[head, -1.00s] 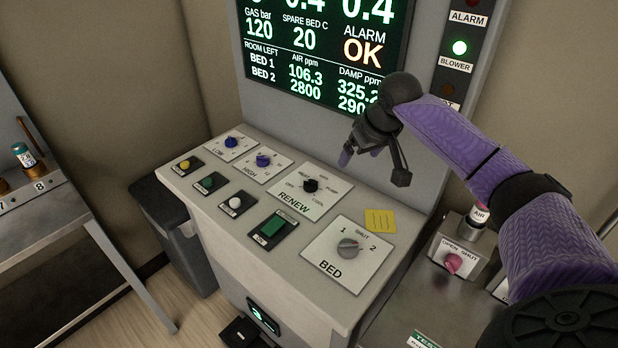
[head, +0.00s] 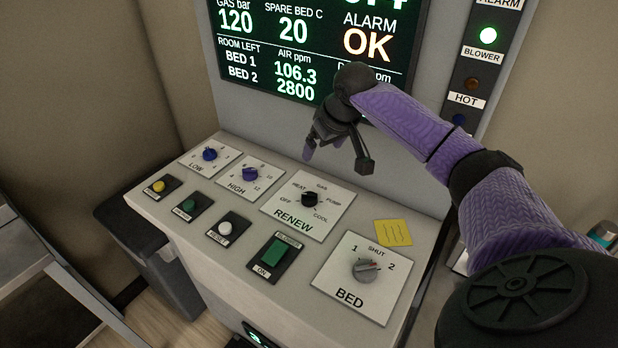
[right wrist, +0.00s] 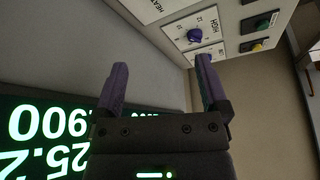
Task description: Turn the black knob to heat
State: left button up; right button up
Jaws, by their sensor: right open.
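The black knob (head: 310,198) sits on the white RENEW plate (head: 292,222) on the sloping console, with OFF, HEAT, GAS, PUMP and COOL printed around it. I cannot tell for sure which word its pointer faces. My right gripper (head: 324,148) is open and empty, above and behind the knob, in front of the screen, and apart from the knob. In the right wrist view its two purple fingers (right wrist: 162,66) stand wide apart with nothing between them. That view shows a plate corner with HEAT, but not the black knob. My left gripper is out of view.
Blue LOW (head: 210,154) and HIGH (head: 250,174) knobs sit left of the RENEW plate. The grey BED knob (head: 366,270) and a yellow note (head: 394,233) are to the right. Buttons and a green switch (head: 272,252) line the front. The screen (head: 290,50) rises behind.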

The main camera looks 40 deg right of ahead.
jog(key=b, duration=0.7)
send_near(311, 195)
jog(key=b+x, duration=0.2)
jog(key=x, duration=0.6)
jog(key=shift+w+f+b, duration=0.1)
jog(key=shift+f+b, duration=0.25)
jog(key=shift+b, duration=0.05)
jog(key=shift+w+f, duration=0.2)
jog(key=shift+f, duration=0.2)
